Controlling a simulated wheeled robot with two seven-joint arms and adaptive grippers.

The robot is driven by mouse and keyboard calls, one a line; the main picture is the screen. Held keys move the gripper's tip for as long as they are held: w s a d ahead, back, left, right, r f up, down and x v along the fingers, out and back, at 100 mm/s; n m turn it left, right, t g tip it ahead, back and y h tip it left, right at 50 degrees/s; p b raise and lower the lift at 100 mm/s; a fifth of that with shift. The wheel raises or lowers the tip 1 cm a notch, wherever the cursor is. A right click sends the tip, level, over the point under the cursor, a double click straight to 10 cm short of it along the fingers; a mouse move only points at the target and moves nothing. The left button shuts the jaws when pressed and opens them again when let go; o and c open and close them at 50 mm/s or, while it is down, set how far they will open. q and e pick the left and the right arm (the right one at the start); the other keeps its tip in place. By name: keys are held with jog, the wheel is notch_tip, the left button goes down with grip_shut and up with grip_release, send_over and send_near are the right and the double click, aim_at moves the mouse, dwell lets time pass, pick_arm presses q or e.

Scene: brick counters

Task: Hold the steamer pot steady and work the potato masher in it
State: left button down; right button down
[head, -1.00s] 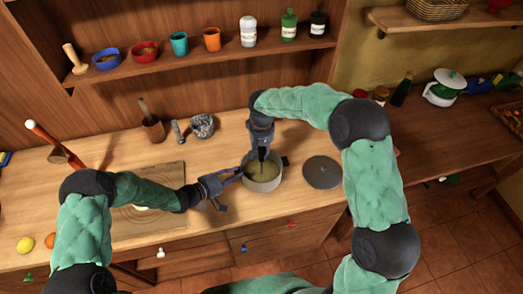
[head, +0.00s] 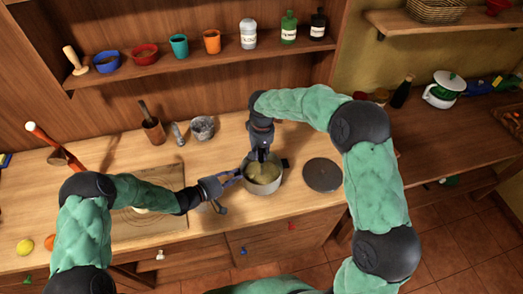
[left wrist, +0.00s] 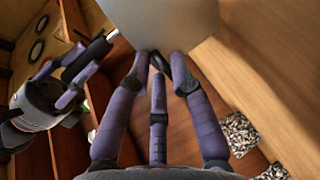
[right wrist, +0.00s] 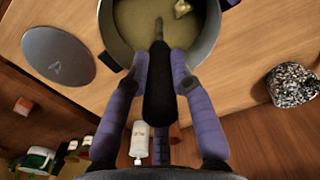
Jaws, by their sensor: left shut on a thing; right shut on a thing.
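The grey steamer pot (head: 264,189) stands on the counter near its front edge, with yellowish food inside. My left gripper (head: 240,175) is shut at the pot's left side, apparently on its handle; its fingers meet against the pot wall in the left wrist view (left wrist: 160,58). My right gripper (head: 262,154) is above the pot, shut on the black handle of the potato masher (right wrist: 158,90). The masher's shaft runs down into the pot; its head is hidden in the food. A yellow lump (right wrist: 182,8) shows inside the pot.
A round grey lid (head: 322,174) lies just right of the pot. A speckled stone mortar (head: 203,127) and a wooden mortar with pestle (head: 153,130) stand behind to the left. A board (head: 165,180) lies left, under my left arm. A shelf (head: 200,60) holds cups and bottles.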

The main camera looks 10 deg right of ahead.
jog(key=shift+f, duration=0.3)
jog(key=shift+r, duration=1)
jog(key=shift+r, duration=4.5)
